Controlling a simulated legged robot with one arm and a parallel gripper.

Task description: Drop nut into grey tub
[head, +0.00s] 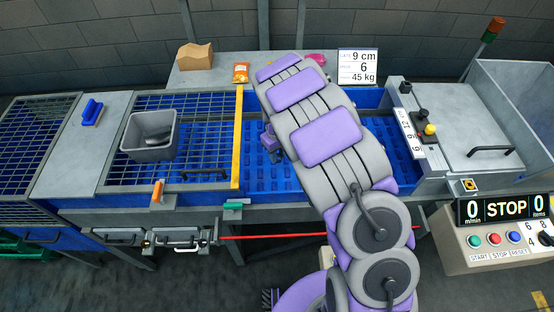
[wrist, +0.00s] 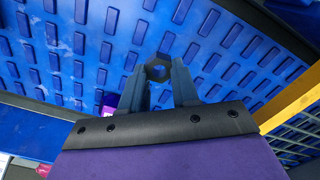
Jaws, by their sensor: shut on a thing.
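A dark hex nut (wrist: 158,68) shows between the fingertips of my gripper (wrist: 158,76) in the wrist view, and the fingers are shut on it. The blue ribbed belt (wrist: 210,25) lies beyond it. In the head view, my gripper (head: 274,153) is over the blue belt, right of the yellow bar; the nut cannot be made out there. The grey tub (head: 148,154) stands upright on the mesh-covered section to the left of the bar, apart from my gripper. Something dark grey lies inside the tub.
The yellow bar (head: 238,140) crosses the line between my gripper and the tub. A control panel reading STOP (head: 505,208) is at right.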

